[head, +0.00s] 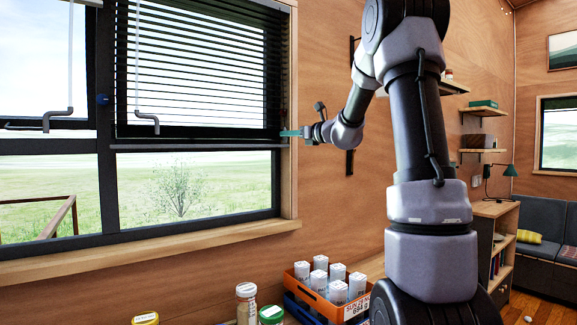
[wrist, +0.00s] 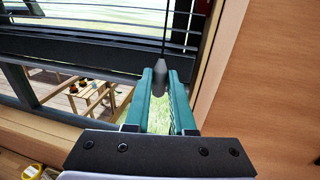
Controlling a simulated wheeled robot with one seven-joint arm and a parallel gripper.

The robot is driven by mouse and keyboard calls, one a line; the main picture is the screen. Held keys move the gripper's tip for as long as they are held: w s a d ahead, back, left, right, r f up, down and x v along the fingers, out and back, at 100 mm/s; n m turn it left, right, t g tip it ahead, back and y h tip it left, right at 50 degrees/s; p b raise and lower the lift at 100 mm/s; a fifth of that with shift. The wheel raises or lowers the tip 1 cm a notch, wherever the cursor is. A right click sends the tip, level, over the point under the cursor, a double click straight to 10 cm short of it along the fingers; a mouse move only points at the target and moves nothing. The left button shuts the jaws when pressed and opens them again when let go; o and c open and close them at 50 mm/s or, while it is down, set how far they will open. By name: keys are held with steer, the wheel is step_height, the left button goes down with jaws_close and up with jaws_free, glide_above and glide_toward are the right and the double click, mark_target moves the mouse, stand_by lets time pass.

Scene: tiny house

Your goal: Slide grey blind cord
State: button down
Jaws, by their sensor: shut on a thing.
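The grey blind cord (wrist: 160,78) hangs in front of the window frame in the wrist view, a thin dark line ending in a dark grey tapered weight. My gripper (wrist: 163,82) has its teal fingers on either side of the weight and is shut on it. In the head view my gripper (head: 291,133) is at the right edge of the window, level with the bottom of the dark slatted blind (head: 200,75). The cord itself is too small to tell there. The blind covers the upper part of the right pane, with its bottom rail (head: 200,146) below the slats.
The wooden window sill (head: 150,249) runs below. Below it stand an orange crate (head: 334,311) with white containers and several jars (head: 247,300). Two grey crank handles (head: 147,124) hang at the window. The wooden wall (wrist: 265,80) is close on the right.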

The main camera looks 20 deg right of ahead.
step_height(320, 180, up, 25)
steer(key=shift+r, duration=0.2)
steer(key=c, duration=0.8)
jaws_free()
steer(key=shift+o, duration=0.2)
steer(key=v, duration=1)
steer(key=shift+s+d, duration=0.2)
steer(key=shift+s, duration=0.15)
